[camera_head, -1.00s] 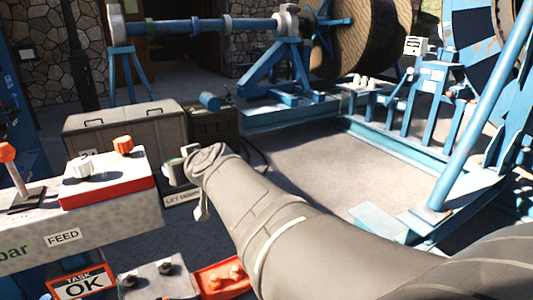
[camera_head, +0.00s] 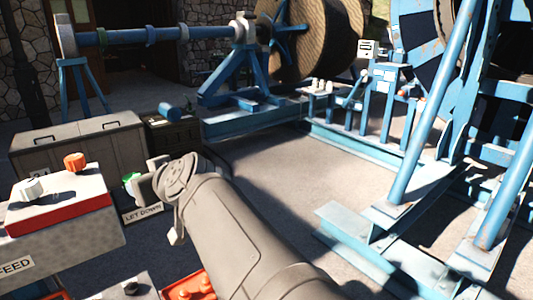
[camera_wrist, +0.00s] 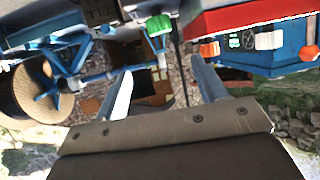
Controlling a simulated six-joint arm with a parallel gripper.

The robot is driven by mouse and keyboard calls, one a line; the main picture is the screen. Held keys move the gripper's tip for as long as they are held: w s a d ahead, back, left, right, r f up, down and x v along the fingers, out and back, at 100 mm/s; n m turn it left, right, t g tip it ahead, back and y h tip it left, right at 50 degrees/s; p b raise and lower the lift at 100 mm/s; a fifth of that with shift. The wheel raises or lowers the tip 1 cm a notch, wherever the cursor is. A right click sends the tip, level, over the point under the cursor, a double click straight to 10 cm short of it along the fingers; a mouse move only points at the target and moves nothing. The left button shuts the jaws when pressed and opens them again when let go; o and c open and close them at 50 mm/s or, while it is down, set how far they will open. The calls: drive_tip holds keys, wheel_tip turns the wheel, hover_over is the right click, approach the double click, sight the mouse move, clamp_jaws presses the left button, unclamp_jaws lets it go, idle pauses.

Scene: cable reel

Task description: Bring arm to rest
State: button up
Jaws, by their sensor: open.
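My arm reaches from the bottom edge of the head view to its wrist (camera_head: 176,178), left of centre, beside a small box labelled LET DOWN (camera_head: 143,213). The fingers are not clearly visible there. In the wrist view my gripper (camera_wrist: 160,68) is open, with two pale fingers apart and nothing between them. That view looks upside down, with a green knob (camera_wrist: 158,25) above the fingers.
A red and white control box (camera_head: 60,215) with white and orange knobs stands at left. Grey cases (camera_head: 85,145) stand behind it. Blue steel frames (camera_head: 400,215) and a large cable reel (camera_head: 318,40) stand right and behind. Bare floor (camera_head: 270,165) lies between.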

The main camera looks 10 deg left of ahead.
sight(132, 177)
drive_tip(key=shift+w+a+f, duration=0.1)
drive_tip(key=shift+a, duration=0.05)
drive_tip(key=x, duration=1.6)
drive_tip(key=shift+w+a, duration=0.15)
drive_tip(key=shift+w, duration=0.05)
drive_tip(key=shift+w+a+f, duration=0.25)
drive_tip(key=shift+w+a, duration=0.05)
drive_tip(key=shift+a, duration=0.05)
drive_tip(key=shift+d+r+n+g+y, duration=0.15)
drive_tip(key=shift+d+n+g+y, duration=0.05)
drive_tip(key=shift+n+g+y, duration=1.2)
drive_tip(key=shift+n+g, duration=1.6)
drive_tip(key=shift+g, duration=0.2)
drive_tip(key=shift+s+d+r, duration=0.15)
drive_tip(key=shift+d+r, duration=0.05)
drive_tip(key=shift+d, duration=0.25)
